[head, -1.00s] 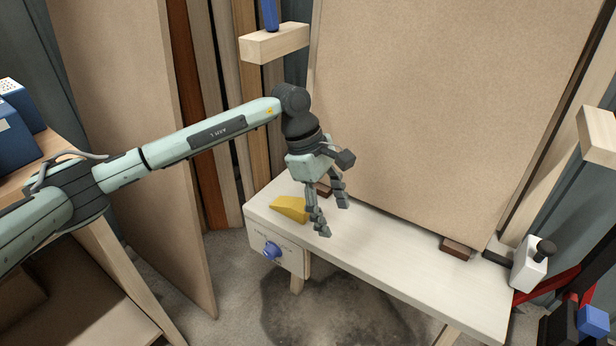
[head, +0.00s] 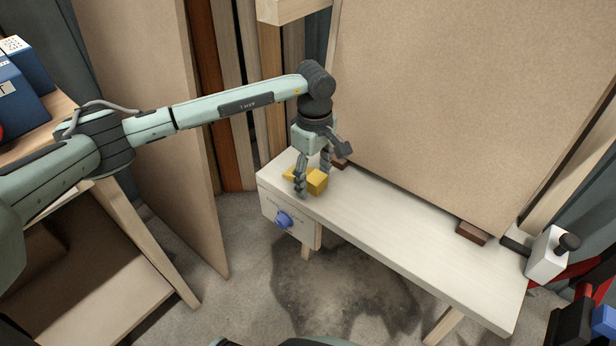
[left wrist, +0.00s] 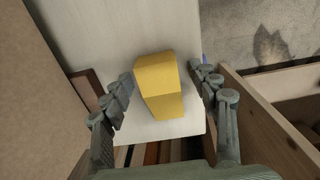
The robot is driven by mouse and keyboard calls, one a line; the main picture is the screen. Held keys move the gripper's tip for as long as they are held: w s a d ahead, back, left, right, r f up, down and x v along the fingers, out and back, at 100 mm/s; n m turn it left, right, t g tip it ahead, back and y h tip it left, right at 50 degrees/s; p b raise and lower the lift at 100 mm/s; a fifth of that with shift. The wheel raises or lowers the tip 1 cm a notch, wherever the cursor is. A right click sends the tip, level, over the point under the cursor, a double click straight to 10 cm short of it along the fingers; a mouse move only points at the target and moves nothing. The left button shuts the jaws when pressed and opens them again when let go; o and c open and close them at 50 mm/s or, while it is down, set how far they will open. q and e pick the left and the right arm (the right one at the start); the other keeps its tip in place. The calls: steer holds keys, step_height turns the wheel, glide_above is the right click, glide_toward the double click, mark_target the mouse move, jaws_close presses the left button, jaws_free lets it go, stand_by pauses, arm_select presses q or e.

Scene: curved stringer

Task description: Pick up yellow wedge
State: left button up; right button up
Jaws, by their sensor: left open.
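The yellow wedge (head: 317,181) lies on the left end of the white bench (head: 400,225). My left gripper (head: 313,183) is above and around it, fingers pointing down, partly hiding it in the head view. In the left wrist view the wedge (left wrist: 158,85) sits between the two spread fingers of my left gripper (left wrist: 160,90). A gap shows between the wedge and the fingers on both sides. The gripper is open and holds nothing. My right gripper is not in view.
A large brown board (head: 440,110) leans behind the bench, with a dark brown block (head: 471,232) at its foot. A white block with a black knob (head: 547,253) stands at the bench's right end. A blue knob (head: 284,219) sticks out of the bench front. The bench middle is clear.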

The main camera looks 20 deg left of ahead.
arm_select(q)
steer(key=shift+r, duration=0.1)
steer(key=c, duration=1.3)
steer(key=shift+o, duration=0.2)
